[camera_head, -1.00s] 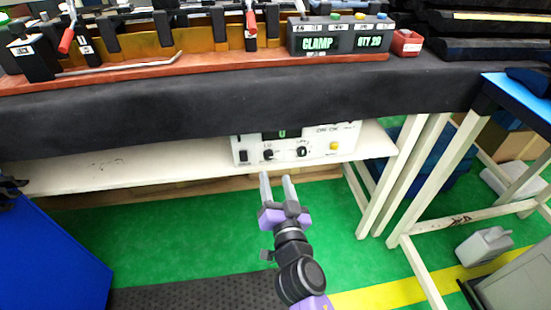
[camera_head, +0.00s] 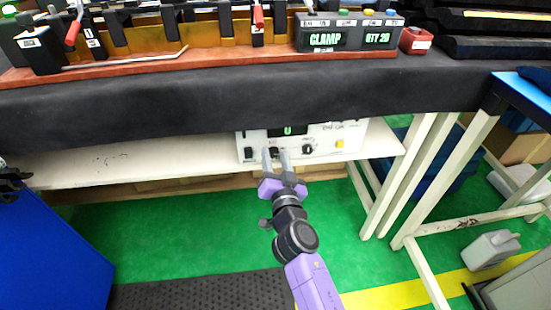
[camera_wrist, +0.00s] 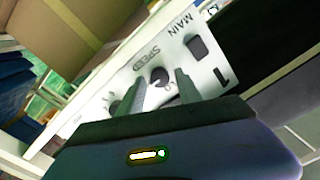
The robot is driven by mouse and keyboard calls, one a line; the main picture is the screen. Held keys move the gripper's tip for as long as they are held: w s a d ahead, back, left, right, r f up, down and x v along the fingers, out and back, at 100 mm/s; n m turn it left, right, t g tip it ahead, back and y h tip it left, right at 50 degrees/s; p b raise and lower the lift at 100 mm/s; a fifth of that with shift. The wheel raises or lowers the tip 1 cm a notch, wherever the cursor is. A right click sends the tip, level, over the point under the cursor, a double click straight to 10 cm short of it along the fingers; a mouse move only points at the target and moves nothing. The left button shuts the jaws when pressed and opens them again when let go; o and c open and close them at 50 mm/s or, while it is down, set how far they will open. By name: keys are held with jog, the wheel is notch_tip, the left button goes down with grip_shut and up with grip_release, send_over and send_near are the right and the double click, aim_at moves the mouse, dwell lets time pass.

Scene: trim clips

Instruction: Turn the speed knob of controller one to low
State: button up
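The white controller (camera_head: 325,137) sits on the shelf under the bench, its display showing a green digit. In the wrist view its panel (camera_wrist: 205,75) appears upside down, with the labels MAIN and SPEED and a large 1. The dark round speed knob (camera_wrist: 158,76) has a light pointer mark, and its exact setting is hard to read. My gripper (camera_head: 275,152) is open in front of the panel's left part. In the wrist view the fingers of my gripper (camera_wrist: 158,88) lie on either side of the speed knob. I cannot tell whether they touch it.
A second dark knob (camera_head: 307,149) and a yellow button (camera_head: 340,144) are right of my gripper. A black switch (camera_wrist: 197,47) is beside the speed knob. The black-covered bench edge (camera_head: 200,112) overhangs the shelf (camera_head: 120,165).

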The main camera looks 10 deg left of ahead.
grip_shut()
jog(key=shift+n, duration=0.3)
jog(key=n, duration=0.7)
jog(key=shift+n+b, duration=0.35)
jog(key=shift+n, duration=0.05)
jog(key=n, duration=0.4)
jog(key=shift+a+n, duration=0.1)
jog(key=shift+n, duration=0.2)
jog(key=n, duration=0.4)
jog(key=shift+s+h, duration=0.1)
jog(key=shift+h, duration=0.3)
jog(key=shift+n, duration=0.4)
